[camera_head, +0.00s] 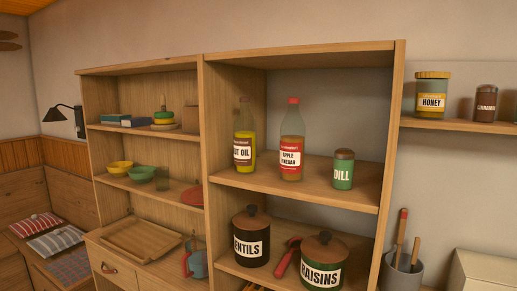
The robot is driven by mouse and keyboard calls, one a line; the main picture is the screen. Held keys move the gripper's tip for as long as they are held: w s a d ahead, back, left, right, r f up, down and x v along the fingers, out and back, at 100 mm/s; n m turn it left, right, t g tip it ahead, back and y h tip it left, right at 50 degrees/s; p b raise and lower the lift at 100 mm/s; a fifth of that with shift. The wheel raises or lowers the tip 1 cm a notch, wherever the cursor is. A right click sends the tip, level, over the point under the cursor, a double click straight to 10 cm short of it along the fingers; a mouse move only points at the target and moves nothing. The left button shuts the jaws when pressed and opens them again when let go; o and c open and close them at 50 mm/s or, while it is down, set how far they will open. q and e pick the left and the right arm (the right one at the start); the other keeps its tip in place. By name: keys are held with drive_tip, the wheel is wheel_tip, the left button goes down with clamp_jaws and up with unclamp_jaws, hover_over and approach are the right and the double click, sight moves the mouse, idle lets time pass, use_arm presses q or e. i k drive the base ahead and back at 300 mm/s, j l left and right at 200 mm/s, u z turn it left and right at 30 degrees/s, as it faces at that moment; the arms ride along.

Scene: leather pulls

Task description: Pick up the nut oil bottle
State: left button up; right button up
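The nut oil bottle (244,139) stands upright on the upper shelf of the right-hand bookcase section, near the wooden divider. Neither of my grippers is in view.
An apple vinegar bottle (291,146) with a red cap stands just right of the oil, and a dill jar (343,169) stands further right. Below are a lentils canister (251,237) and a raisins canister (323,264). The wooden divider (207,150) rises close on the left.

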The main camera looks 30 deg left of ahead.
sight(244, 125)
drive_tip(key=i+j+z, duration=0.15)
drive_tip(key=j+z, duration=0.25)
drive_tip(key=j, duration=0.45)
drive_tip(key=j+z, duration=0.4)
drive_tip(key=j, duration=0.45)
drive_tip(key=j+z, duration=0.35)
drive_tip(key=j+u, duration=0.1)
